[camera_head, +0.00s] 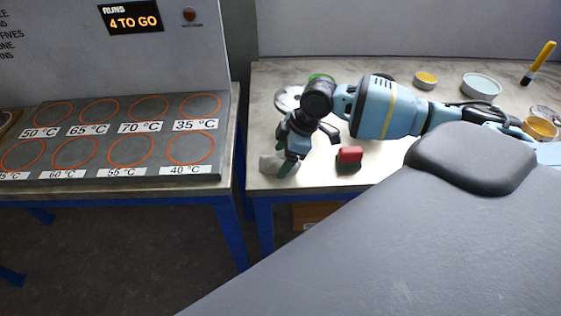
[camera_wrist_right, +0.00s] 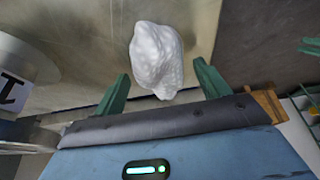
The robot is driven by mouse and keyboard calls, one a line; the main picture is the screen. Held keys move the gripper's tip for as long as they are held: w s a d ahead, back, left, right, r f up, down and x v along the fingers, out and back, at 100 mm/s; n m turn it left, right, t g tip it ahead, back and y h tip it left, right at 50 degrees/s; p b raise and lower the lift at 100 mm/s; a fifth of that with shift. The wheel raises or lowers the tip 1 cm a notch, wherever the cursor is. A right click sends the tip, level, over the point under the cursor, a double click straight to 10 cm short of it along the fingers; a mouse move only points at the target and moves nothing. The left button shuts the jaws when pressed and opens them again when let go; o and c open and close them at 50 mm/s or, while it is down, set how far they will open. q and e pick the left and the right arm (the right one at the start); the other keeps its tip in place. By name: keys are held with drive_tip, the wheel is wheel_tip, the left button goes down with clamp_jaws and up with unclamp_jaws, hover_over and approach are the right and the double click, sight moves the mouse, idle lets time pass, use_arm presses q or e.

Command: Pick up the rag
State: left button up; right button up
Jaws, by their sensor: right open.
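The rag is a crumpled whitish lump. In the head view the rag (camera_head: 268,163) lies at the front left edge of the right-hand bench, partly behind my right gripper. My right gripper (camera_head: 287,150) is just right of it, with its dark green fingers low over the bench. In the right wrist view the rag (camera_wrist_right: 157,58) shows between and just beyond the two green fingertips of the open right gripper (camera_wrist_right: 162,70). I see no finger closed on it. My left gripper is not in view.
Several round lids and dishes (camera_head: 481,85) lie further back. A yellow-handled tool (camera_head: 541,60) is at the far right. A hot plate (camera_head: 60,167) with marked circles fills the left bench, across a gap. A vessel marked 1 (camera_wrist_right: 22,75) stands left.

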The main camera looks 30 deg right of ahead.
sight(279, 160)
drive_tip(key=c, duration=1.1)
drive_tip(key=shift+o, duration=0.2)
drive_tip(key=shift+r, duration=0.55)
drive_tip(key=shift+s+d+r, duration=0.1)
drive_tip(key=shift+s+r, duration=0.2)
drive_tip(key=shift+r, duration=0.35)
drive_tip(key=shift+s+r, duration=0.25)
drive_tip(key=shift+r, duration=0.35)
drive_tip(key=s+d+r, duration=0.1)
drive_tip(key=s+d, duration=0.1)
drive_tip(key=s, duration=1.2)
drive_tip(key=shift+s+r, duration=0.2)
drive_tip(key=shift+s, duration=0.2)
